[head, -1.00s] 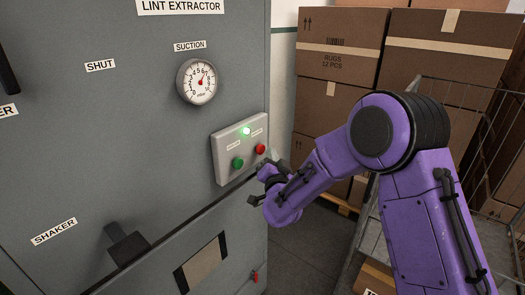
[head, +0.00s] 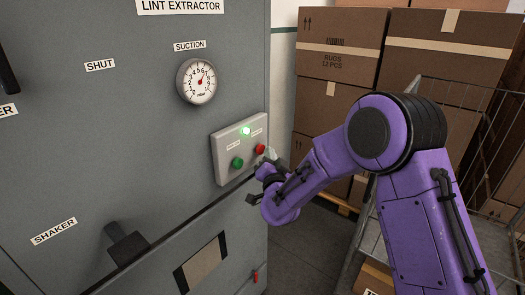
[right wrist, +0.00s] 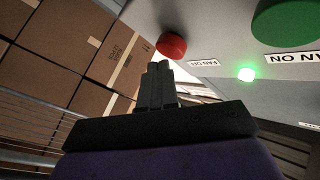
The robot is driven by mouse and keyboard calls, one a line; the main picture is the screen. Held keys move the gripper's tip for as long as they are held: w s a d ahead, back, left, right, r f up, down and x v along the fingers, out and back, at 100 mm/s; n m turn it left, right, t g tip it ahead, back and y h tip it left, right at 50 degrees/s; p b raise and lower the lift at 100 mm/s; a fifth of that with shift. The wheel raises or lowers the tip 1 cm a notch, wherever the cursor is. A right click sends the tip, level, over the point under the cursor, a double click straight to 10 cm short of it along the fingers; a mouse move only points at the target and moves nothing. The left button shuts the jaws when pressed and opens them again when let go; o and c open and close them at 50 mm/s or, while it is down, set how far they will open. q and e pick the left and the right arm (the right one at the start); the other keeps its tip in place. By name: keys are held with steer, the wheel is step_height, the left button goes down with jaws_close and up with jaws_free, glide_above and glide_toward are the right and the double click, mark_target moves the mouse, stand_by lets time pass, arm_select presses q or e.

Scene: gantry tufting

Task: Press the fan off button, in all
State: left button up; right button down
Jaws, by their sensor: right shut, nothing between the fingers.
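The red button (head: 260,148) is at the right end of the light grey control box (head: 222,172) on the lint extractor (head: 120,165). It also shows in the right wrist view (right wrist: 172,45). A green button (head: 237,162) is to its left, and it shows at the top right of the right wrist view (right wrist: 285,22). A green lamp (head: 246,131) above them is lit. My right gripper (head: 269,155) is shut and empty, just right of and below the red button. In the right wrist view its fingertips (right wrist: 158,68) appear just short of the button; contact cannot be made out. My left gripper is out of view.
A black handle (head: 127,243) sticks out at the lower left. Stacked cartons (head: 335,60) and a wire cage (head: 470,95) stand on the right, behind my right arm.

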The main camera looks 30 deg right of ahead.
steer(key=shift+w+a, duration=0.25)
steer(key=shift+w, duration=0.3)
stand_by(0.7)
stand_by(0.3)
steer(key=shift+s+d, duration=0.35)
steer(key=shift+s, duration=0.5)
steer(key=shift+s+d, duration=0.3)
steer(key=shift+s, duration=0.45)
steer(key=shift+s+d, duration=0.35)
steer(key=shift+s, duration=0.45)
steer(key=shift+s+d, duration=0.3)
steer(key=shift+s, duration=0.45)
